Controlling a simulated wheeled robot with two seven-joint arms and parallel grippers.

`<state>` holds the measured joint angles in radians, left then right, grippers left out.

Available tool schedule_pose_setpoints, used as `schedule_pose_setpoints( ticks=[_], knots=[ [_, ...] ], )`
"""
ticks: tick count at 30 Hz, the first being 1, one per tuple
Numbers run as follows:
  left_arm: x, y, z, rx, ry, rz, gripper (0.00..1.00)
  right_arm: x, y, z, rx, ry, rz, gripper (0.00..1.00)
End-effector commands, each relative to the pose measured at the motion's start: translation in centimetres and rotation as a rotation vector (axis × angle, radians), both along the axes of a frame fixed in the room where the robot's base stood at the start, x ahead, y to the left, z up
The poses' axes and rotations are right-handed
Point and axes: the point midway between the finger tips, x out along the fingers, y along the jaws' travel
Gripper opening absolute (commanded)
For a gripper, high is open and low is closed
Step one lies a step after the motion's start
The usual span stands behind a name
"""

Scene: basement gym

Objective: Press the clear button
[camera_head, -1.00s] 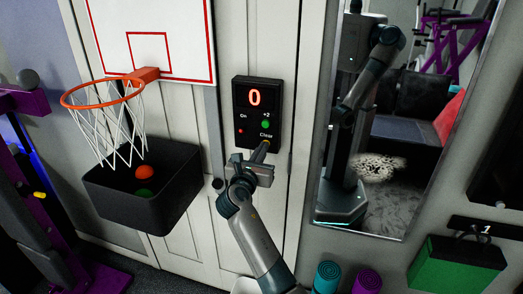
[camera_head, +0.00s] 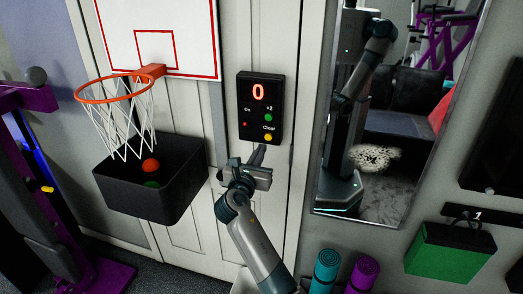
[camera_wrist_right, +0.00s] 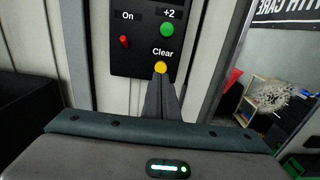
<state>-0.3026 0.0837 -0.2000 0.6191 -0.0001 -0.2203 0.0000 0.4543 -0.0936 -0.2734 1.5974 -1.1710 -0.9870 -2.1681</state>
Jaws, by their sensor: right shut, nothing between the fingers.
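The black scoreboard panel (camera_head: 260,107) is mounted on the white door and its display shows a red 0. The yellow button under the label "Clear" (camera_head: 268,137) is in plain view near the panel's lower edge. A green "+2" button (camera_head: 268,118) and a small red "On" switch (camera_head: 245,124) sit above it. My right gripper (camera_head: 259,152) is shut and empty, its tips a little below the panel in the head view. In the right wrist view the fingertips (camera_wrist_right: 160,76) appear just under the yellow Clear button (camera_wrist_right: 160,67); contact cannot be told. My left gripper is not in view.
A mirror (camera_head: 375,130) stands to the right.

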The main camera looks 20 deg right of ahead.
Motion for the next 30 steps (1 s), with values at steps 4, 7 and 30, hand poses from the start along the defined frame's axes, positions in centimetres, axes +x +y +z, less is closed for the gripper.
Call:
schedule_pose_setpoints(
  ticks=[4,7,30],
  knots=[
    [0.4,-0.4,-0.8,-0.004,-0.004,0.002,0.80,-1.3,1.0,-0.3,0.002,0.000,0.001,0.00],
    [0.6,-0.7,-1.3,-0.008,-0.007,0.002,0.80,-2.4,1.7,-0.3,0.002,0.000,0.002,0.00],
    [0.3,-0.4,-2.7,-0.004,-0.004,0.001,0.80,-6.4,4.4,0.0,0.001,0.001,0.000,0.00]
  ],
)
